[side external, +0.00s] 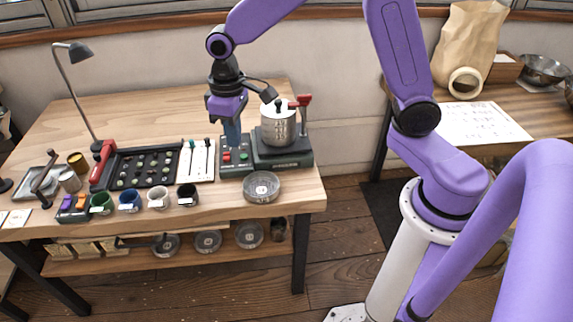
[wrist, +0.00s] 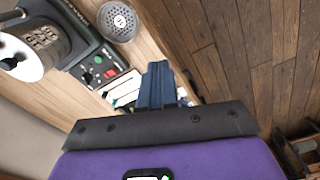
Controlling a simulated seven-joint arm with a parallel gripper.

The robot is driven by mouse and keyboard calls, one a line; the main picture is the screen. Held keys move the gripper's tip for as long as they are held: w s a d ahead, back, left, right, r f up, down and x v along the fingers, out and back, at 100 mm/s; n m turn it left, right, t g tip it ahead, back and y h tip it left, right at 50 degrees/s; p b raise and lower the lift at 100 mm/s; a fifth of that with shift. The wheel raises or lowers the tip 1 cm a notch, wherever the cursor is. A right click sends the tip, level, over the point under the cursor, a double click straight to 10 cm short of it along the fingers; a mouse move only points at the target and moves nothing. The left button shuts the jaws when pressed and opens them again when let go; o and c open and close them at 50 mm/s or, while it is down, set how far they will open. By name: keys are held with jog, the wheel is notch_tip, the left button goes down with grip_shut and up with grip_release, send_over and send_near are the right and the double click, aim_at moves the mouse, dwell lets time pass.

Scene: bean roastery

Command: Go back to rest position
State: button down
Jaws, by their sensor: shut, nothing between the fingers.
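My gripper (side external: 232,138) is at the end of my purple arm, pointing down over the wooden table (side external: 140,75). In the side view its blue-grey fingers are together, just above or in front of the control box (side external: 236,160) with red and green buttons. In the wrist view the fingers (wrist: 157,82) are shut with nothing between them. The control box also shows in the wrist view (wrist: 103,72), left of the fingers. I cannot tell from the side view whether the fingertips touch the box.
A metal roaster drum (side external: 278,127) with a red handle stands close right of my gripper. A round dish (side external: 261,186) sits at the table's front edge. A dark bean tray (side external: 146,168), several small cups (side external: 129,200) and a lamp (side external: 78,52) are on the left.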

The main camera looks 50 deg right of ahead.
jog(key=s+d+r+n, duration=0.1)
jog(key=s+d+n, duration=0.3)
jog(key=s, duration=0.9)
jog(key=s+d+r+n, duration=0.2)
jog(key=s+d+n, duration=0.1)
jog(key=s, duration=1)
jog(key=shift+d+n, duration=0.35)
jog(key=shift+n, duration=0.05)
jog(key=shift+r, duration=0.1)
